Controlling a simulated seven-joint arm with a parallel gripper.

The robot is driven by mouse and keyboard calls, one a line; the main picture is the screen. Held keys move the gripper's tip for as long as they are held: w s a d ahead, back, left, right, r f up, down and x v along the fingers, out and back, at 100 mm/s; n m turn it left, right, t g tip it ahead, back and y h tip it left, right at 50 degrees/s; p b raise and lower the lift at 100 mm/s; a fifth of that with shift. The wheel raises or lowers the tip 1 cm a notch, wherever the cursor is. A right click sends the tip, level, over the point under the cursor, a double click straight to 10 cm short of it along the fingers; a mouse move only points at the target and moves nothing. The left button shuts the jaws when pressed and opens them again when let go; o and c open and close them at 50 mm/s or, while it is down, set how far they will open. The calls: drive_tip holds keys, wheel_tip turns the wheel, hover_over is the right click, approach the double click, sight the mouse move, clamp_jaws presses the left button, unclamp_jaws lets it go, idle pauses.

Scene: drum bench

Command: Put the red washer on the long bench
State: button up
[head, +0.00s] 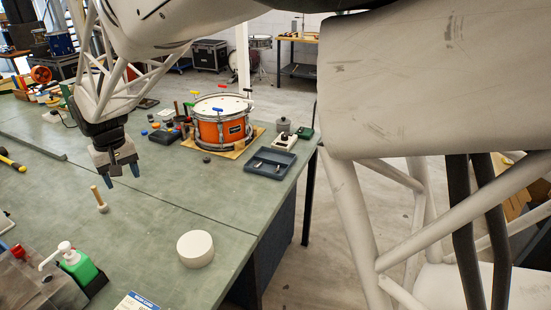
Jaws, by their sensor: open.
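My gripper (121,176) hangs over the left part of a green-topped bench (150,225), with its two dark blue fingertips apart and nothing between them. Several small coloured pieces lie on the bench left of the drum, among them a small red-orange piece (155,125). They are too small to tell whether one is the red washer. A red round thing (18,251) shows by the clear box at the lower left, and I cannot tell it is a washer. I cannot tell whether this bench is the long bench.
An orange drum (220,125) stands on a wooden board. A grey-blue tray (270,162) lies near the right edge. A white round block (195,248), a wooden-handled tool (99,199) and a green pump bottle (78,266) stand nearer. The bench middle is mostly clear.

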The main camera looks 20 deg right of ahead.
drive_tip(key=s+d+r+m, duration=0.1)
drive_tip(key=s+d+r, duration=0.15)
drive_tip(key=d, duration=0.35)
drive_tip(key=s+d+r, duration=0.2)
drive_tip(key=s+d, duration=0.2)
drive_tip(key=d, duration=0.2)
drive_tip(key=s+d+f+m+t, duration=0.1)
drive_tip(key=s+d, duration=0.9)
drive_tip(key=s, duration=0.3)
drive_tip(key=s+d+m, duration=0.2)
drive_tip(key=s+d, duration=0.8)
drive_tip(key=s, duration=0.3)
drive_tip(key=shift+s+d+f+m+t+h, duration=0.25)
drive_tip(key=shift+d+f+m+t+h, duration=0.05)
drive_tip(key=shift+d+f+t, duration=0.1)
drive_tip(key=shift+o, duration=0.8)
drive_tip(key=shift+w+r, duration=0.1)
